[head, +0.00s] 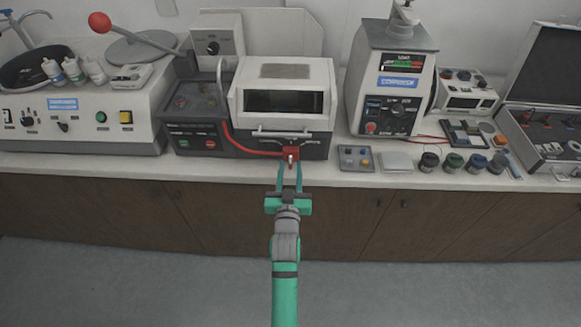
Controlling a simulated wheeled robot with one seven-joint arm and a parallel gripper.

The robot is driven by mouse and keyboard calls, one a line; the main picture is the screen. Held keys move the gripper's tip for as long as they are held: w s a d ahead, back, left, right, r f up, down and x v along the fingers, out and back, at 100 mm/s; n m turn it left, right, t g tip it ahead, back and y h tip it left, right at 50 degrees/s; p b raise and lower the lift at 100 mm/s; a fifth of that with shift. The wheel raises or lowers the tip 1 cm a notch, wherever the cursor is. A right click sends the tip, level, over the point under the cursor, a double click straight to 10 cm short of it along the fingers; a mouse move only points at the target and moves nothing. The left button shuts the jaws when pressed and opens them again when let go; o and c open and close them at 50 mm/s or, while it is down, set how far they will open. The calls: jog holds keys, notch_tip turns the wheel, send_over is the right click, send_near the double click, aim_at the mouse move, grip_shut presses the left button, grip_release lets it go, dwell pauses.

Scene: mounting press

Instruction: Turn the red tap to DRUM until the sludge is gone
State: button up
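The red tap (291,151) is on the lower front of a white and dark grey machine (284,77), with a small metallic piece hanging below it. A red hose runs left from the tap along the machine's front. Small lettering beside the tap is too small to read, so I cannot tell which way it is set. My gripper (290,168) is just in front of and below the tap. Its two teal fingers are apart, with a gap between them. The tips are close to the tap; I cannot tell whether they touch it. No sludge is visible.
A control box (195,119) adjoins the machine on the left. A small button panel (356,158), a pale block (395,162) and several dark jars (429,162) stand to the right on the bench. Brown cabinets (130,208) are below. The floor in front is clear.

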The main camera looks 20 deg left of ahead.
jog(key=v, duration=0.9)
jog(key=shift+s, duration=0.3)
jog(key=shift+d, duration=0.1)
jog(key=shift+s, duration=0.1)
jog(key=s+d+f+m+h, duration=0.1)
jog(key=s+d, duration=0.4)
jog(key=s, duration=0.6)
jog(key=s+d+f+m+g+h, duration=0.1)
jog(key=s+d, duration=0.4)
jog(key=s, duration=0.6)
jog(key=s+d+f+m+g+h, duration=0.1)
jog(key=s+d+h, duration=0.2)
jog(key=s+d, duration=0.3)
jog(key=s, duration=0.5)
jog(key=shift+s+f, duration=0.25)
jog(key=shift+f, duration=0.1)
jog(key=shift+w, duration=0.1)
jog(key=shift+d, duration=0.15)
